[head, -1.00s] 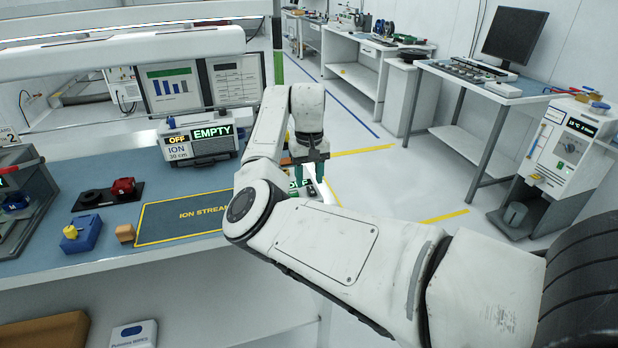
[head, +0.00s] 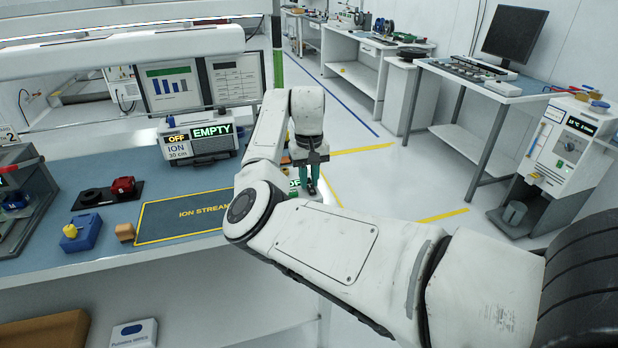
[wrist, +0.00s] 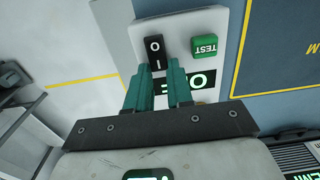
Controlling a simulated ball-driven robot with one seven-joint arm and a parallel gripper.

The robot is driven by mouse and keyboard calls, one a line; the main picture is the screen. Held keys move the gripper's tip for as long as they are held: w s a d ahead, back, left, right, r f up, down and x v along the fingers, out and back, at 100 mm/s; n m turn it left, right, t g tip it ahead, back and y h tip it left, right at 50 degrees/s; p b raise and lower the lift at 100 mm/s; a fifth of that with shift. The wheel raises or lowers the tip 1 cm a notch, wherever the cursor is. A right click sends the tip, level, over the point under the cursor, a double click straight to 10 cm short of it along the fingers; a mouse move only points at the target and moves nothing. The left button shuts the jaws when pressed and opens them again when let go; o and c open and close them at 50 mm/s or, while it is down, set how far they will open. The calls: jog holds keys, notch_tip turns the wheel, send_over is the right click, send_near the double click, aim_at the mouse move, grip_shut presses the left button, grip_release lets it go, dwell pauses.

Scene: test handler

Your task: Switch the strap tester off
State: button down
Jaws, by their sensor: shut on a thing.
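The strap tester (wrist: 215,20) is a light panel at the edge of the bench in the wrist view. It carries a black rocker switch (wrist: 154,47) marked O and I, a green TEST button (wrist: 204,46) and a lit display (wrist: 200,84). In the head view my gripper (head: 307,190) points down at the panel, which my arm mostly hides.
The blue ION STREAM mat (head: 185,217) lies left of my arm. Behind it stands an ionizer box (head: 200,140) reading OFF and EMPTY. Open floor lies to the right.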

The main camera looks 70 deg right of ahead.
aim_at(311, 189)
jog(key=shift+r+p, duration=0.15)
jog(key=shift+p, duration=0.15)
jog(key=shift+s+a+r+p, duration=0.1)
jog(key=shift+p, duration=0.35)
jog(key=shift+s+a+t+h+p, duration=0.1)
jog(key=shift+t+h+p, duration=0.4)
jog(key=shift+h+p, duration=0.15)
jog(key=c, duration=1)
grip_release()
notch_tip(311, 189, up, 10)
jog(key=s+a+b, duration=0.1)
jog(key=shift+a+r, duration=0.15)
jog(key=shift+r, duration=0.05)
